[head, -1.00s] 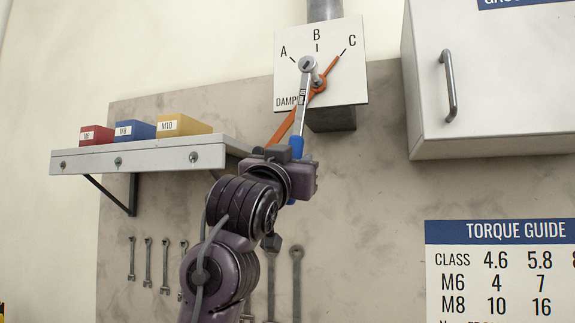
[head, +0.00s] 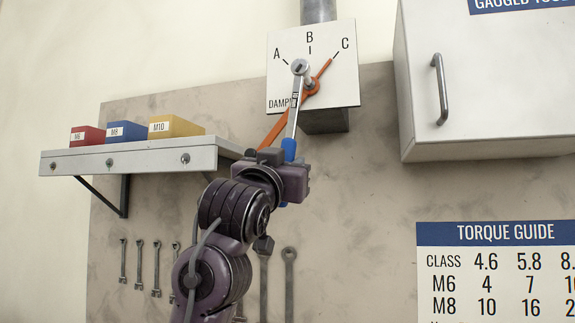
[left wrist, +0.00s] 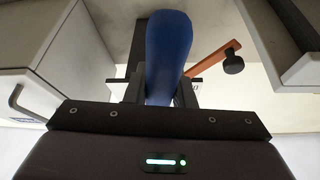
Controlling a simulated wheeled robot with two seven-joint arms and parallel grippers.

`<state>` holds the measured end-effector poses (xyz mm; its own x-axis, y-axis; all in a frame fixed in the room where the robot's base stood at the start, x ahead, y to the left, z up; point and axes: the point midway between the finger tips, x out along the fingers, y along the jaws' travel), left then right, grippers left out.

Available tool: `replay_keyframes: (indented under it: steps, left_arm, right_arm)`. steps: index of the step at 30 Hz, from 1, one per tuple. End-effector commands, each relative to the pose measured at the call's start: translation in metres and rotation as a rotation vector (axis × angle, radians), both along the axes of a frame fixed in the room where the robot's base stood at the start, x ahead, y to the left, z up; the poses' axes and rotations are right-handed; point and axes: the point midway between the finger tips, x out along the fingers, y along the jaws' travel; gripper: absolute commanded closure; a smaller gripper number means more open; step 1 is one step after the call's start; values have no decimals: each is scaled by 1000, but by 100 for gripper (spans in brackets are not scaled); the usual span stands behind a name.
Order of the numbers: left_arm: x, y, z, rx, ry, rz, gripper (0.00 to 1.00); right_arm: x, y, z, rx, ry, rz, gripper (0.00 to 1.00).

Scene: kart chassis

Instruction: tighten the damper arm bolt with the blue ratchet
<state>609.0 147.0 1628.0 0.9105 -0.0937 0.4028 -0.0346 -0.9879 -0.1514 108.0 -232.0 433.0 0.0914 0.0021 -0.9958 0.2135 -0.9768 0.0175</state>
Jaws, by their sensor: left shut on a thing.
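The blue ratchet (head: 290,147) has a blue handle and a silver shank, and stands nearly upright, tilted slightly right at the top. The orange damper arm (head: 316,82) runs from the lower left up toward the C mark, passing behind the ratchet. My left gripper (head: 286,174) is shut on the ratchet's blue handle, which fills the middle of the left wrist view (left wrist: 168,50). The orange arm's black knob (left wrist: 233,63) shows there beside the handle. My right gripper is not in view.
A shelf (head: 140,157) with red, blue and yellow boxes is at the left. A white cabinet (head: 490,95) is at the right, above a torque guide poster (head: 495,233). Several wrenches (head: 156,268) hang below the shelf. The wall between dial and cabinet is clear.

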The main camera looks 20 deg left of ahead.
Motion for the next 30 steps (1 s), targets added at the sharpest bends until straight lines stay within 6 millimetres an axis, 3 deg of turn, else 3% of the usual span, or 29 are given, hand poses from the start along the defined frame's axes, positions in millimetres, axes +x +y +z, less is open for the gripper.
replay_keyframes:
  steps: [27, 30]
  left_arm:
    - [14, 0, 1, 0, -3, 0, 100]
    - [15, 11, 3, 44, -5, 2, 100]
  right_arm:
    - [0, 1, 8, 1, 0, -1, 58]
    - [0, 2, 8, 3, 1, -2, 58]
